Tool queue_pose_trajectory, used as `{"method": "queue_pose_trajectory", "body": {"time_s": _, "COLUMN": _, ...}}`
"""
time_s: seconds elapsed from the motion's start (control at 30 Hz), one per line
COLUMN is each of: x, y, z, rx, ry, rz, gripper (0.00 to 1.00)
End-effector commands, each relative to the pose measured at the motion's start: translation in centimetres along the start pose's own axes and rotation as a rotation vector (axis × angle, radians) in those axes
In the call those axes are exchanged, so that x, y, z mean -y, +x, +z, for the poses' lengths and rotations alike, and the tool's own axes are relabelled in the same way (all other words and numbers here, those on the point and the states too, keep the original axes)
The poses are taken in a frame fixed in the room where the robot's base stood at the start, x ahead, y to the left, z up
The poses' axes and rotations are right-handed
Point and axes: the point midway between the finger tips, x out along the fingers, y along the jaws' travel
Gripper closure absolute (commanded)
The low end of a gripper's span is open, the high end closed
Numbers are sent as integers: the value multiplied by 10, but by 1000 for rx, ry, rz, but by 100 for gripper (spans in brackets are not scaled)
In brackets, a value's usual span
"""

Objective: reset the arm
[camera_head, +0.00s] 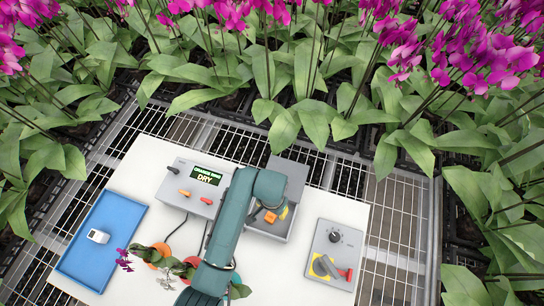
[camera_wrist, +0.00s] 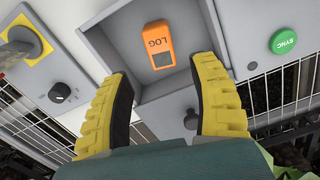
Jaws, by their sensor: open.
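My gripper (camera_head: 277,212) is at the end of my teal arm, over the open grey box (camera_head: 259,227) at the back middle of the white table. In the wrist view, the two yellow ridged fingers of my gripper (camera_wrist: 163,72) stand wide apart with nothing between them. An orange device marked LOG (camera_wrist: 157,44) lies inside the box, beyond the fingertips and apart from them. In the head view, my arm partly hides the box and the orange device (camera_head: 270,217).
A grey console (camera_head: 176,185) with a display reading DRY stands left of my arm. A grey panel (camera_head: 318,262) with a knob and red lever is at right. A blue tray (camera_head: 98,262) holds a white device (camera_head: 97,236). A green SYNC button (camera_wrist: 284,41) shows.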

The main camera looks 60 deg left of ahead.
Motion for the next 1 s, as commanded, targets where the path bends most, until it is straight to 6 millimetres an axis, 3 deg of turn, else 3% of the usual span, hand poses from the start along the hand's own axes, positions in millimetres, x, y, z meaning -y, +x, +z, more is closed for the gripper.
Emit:
{"method": "queue_pose_trajectory", "body": {"time_s": 0.13, "x": 0, "y": -14, "z": 1, "rx": 2, "ry": 0, "rz": 0, "gripper": 39}}
{"method": "queue_pose_trajectory", "body": {"time_s": 0.47, "x": 0, "y": -16, "z": 0, "rx": 2, "ry": 0, "rz": 0, "gripper": 39}}
{"method": "queue_pose_trajectory", "body": {"time_s": 0.57, "x": -25, "y": -21, "z": -6, "rx": -11, "ry": 68, "rz": -1, "gripper": 39}}
{"method": "queue_pose_trajectory", "body": {"time_s": 0.6, "x": -42, "y": -27, "z": -13, "rx": -27, "ry": 117, "rz": -4, "gripper": 39}}
{"method": "queue_pose_trajectory", "body": {"time_s": 0.67, "x": -72, "y": -47, "z": -28, "rx": -89, "ry": 194, "rz": -10, "gripper": 39}}
{"method": "queue_pose_trajectory", "body": {"time_s": 0.77, "x": -124, "y": -96, "z": -56, "rx": -258, "ry": 314, "rz": -13, "gripper": 39}}
{"method": "queue_pose_trajectory", "body": {"time_s": 0.9, "x": -198, "y": -182, "z": -84, "rx": -568, "ry": 432, "rz": 17, "gripper": 39}}
{"method": "queue_pose_trajectory", "body": {"time_s": 1.0, "x": -244, "y": -252, "z": -88, "rx": -802, "ry": 484, "rz": 68, "gripper": 39}}
